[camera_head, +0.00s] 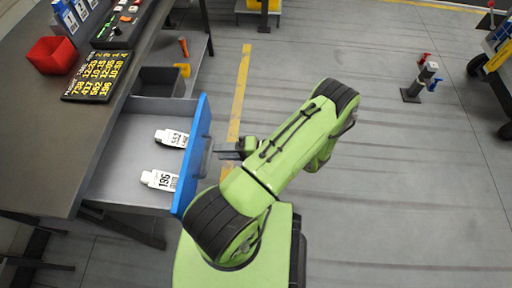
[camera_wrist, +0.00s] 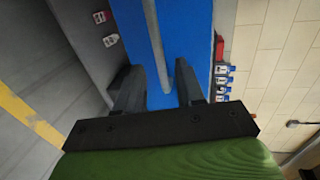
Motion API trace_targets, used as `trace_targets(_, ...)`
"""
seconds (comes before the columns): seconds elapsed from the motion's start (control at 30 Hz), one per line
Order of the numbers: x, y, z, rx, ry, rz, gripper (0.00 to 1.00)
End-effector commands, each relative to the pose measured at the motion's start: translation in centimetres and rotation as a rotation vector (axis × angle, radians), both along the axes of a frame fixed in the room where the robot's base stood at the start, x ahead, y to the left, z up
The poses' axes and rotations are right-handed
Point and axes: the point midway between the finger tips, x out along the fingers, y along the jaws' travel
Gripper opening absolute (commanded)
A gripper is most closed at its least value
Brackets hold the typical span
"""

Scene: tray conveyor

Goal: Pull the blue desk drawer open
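The blue drawer front (camera_head: 197,150) stands out from the desk, and the drawer is pulled open, with its grey inside (camera_head: 138,135) in plain view. A pale handle bar (camera_head: 207,158) runs along the outer face of the front. My gripper (camera_head: 222,151) is at this handle in the head view. In the wrist view its two dark fingers (camera_wrist: 160,88) are spread wide apart, in front of the blue face (camera_wrist: 185,30). The grey handle bar (camera_wrist: 155,35) reaches into the gap between them. I cannot tell whether either finger touches it.
Two white tags, 552 (camera_head: 172,138) and 196 (camera_head: 159,180), lie in the drawer. The desk top (camera_head: 60,140) bears a red bin (camera_head: 52,55) and a black timetable board (camera_head: 98,76). Open floor (camera_head: 400,190) lies to the right, with a yellow line (camera_head: 240,85).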

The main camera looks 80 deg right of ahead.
Motion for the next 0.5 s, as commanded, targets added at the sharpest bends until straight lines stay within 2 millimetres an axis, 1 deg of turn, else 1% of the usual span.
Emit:
trace_targets(0.03,-1.6,-0.2,0.5,-0.004,0.005,-0.006,0.38)
trace_targets(0.1,-3.6,-0.2,0.9,-0.004,0.004,-0.006,0.38)
trace_targets(0.3,-9.0,-0.3,1.9,-0.004,0.004,-0.005,0.38)
trace_targets(0.4,-10.9,-0.3,2.3,-0.003,0.002,-0.004,0.38)
trace_targets(0.5,-11.9,-0.4,2.5,-0.001,0.002,-0.002,0.38)
